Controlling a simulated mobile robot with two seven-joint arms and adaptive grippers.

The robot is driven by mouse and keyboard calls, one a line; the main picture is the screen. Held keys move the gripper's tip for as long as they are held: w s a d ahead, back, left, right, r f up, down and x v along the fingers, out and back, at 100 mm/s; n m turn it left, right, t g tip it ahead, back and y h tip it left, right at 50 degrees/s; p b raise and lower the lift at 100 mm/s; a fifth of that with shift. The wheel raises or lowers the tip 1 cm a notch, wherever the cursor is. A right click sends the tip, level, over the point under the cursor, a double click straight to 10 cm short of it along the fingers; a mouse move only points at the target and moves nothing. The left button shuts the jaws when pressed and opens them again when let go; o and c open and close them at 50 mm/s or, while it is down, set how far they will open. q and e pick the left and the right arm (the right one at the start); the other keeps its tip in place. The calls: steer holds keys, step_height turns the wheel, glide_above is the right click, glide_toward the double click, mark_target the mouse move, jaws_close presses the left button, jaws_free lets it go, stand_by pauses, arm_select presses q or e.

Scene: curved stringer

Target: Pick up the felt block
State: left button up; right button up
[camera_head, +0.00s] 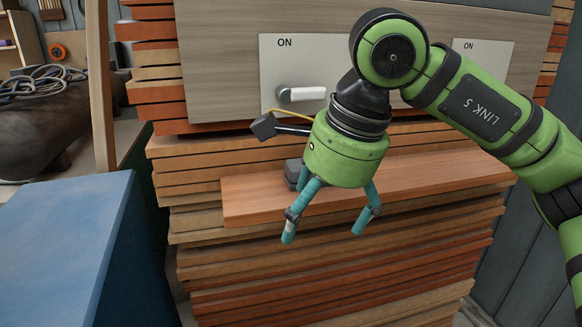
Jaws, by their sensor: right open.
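A small dark grey block (294,171), which looks like the felt block, sits on the wooden shelf (440,172). It is partly hidden behind the left finger of my right gripper. My right gripper (324,231) has a green body and teal fingers, and it is open and pointing down. Its fingers are spread, with nothing seen between them. The fingertips appear in front of and below the block in the picture; how far apart they are in depth I cannot tell. My left gripper is not in view.
Behind the shelf is a wooden panel (225,60) with white plates marked ON and a white-handled switch (302,94). Stacked planks (330,285) lie below the shelf. A blue box (60,235) stands at the left. The shelf's right part looks clear.

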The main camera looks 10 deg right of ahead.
mark_target(293, 168)
steer(key=w+d+r+p, duration=0.1)
steer(key=w, duration=0.2)
steer(key=w+d+h+p, duration=0.1)
steer(key=w, duration=0.2)
steer(key=w+d+r+h+p, duration=0.1)
steer(key=w, duration=0.1)
steer(key=shift+w+d+r+m+t+p, duration=0.3)
steer(key=shift+w+d+t+p, duration=0.05)
steer(key=shift+w+t, duration=0.05)
steer(key=shift+w+r, duration=0.1)
steer(key=shift+w, duration=0.2)
steer(key=w+p, duration=0.2)
steer(key=shift+w+a+r, duration=0.1)
steer(key=shift+w, duration=0.3)
steer(key=x, duration=0.2)
steer(key=shift+w+f, duration=0.25)
steer(key=shift+f, duration=0.05)
steer(key=shift+w+f, duration=0.15)
steer(key=shift+f, duration=0.3)
